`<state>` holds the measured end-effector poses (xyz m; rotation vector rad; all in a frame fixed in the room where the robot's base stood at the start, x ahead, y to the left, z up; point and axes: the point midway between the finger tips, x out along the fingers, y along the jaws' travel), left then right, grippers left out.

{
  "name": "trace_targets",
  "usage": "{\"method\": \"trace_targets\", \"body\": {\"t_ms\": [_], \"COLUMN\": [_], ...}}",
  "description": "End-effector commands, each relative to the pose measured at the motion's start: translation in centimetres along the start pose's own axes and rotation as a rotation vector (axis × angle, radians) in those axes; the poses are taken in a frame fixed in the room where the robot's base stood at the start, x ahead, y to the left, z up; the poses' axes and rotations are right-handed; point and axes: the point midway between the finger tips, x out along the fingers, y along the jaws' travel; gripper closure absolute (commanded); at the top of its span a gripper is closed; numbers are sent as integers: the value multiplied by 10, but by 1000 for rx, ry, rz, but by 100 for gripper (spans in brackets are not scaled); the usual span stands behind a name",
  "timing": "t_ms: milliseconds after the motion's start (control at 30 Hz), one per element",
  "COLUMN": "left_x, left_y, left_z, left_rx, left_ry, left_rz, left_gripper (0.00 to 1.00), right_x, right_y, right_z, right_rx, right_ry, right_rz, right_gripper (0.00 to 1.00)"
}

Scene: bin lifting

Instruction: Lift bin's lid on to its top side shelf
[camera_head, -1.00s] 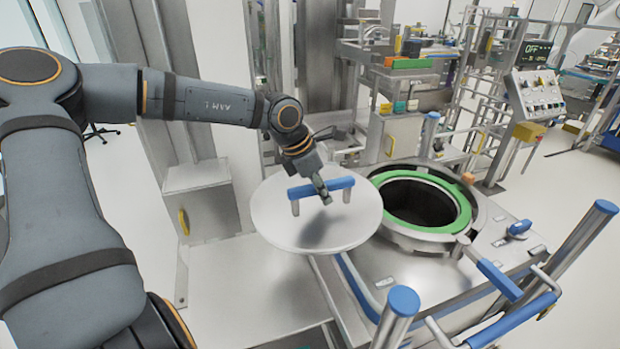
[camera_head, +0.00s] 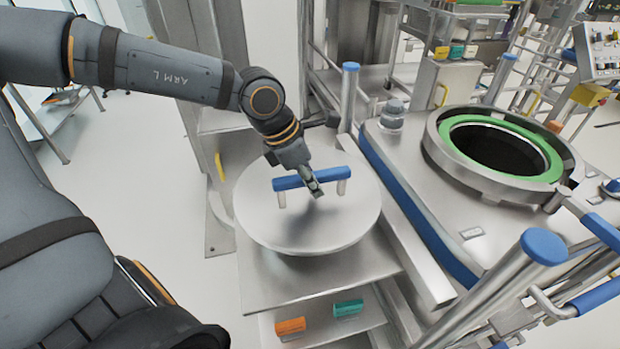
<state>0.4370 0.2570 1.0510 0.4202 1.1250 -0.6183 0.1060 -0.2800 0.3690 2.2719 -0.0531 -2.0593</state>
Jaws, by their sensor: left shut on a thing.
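The round metal lid (camera_head: 310,222) has a blue bar handle (camera_head: 287,183) on two posts. My left gripper (camera_head: 315,188) is shut on the right part of that handle. The lid is level and over the silver side shelf (camera_head: 262,287), left of the bin; I cannot tell whether it touches the shelf. The bin (camera_head: 445,158) stands open at the right, with a green ring (camera_head: 468,122) around its dark opening. My right gripper is not in view.
Blue-capped metal posts (camera_head: 350,95) and (camera_head: 543,246) stand near the bin. A blue-edged bin top borders the shelf. Orange (camera_head: 291,326) and green (camera_head: 348,308) blocks sit on a lower ledge. A grey cabinet column rises behind the lid.

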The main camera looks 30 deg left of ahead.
Motion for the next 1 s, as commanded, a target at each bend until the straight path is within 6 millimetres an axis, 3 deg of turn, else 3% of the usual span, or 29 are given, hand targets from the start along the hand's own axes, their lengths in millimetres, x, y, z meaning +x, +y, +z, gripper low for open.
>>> {"method": "trace_targets", "body": {"t_ms": [1000], "left_x": [61], "left_y": [1], "left_z": [-25], "left_rx": [-1], "left_ry": [-3], "left_rz": [2], "left_gripper": [100], "right_x": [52], "right_y": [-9], "right_z": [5], "right_rx": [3], "right_ry": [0], "right_rz": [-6], "right_gripper": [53]}}
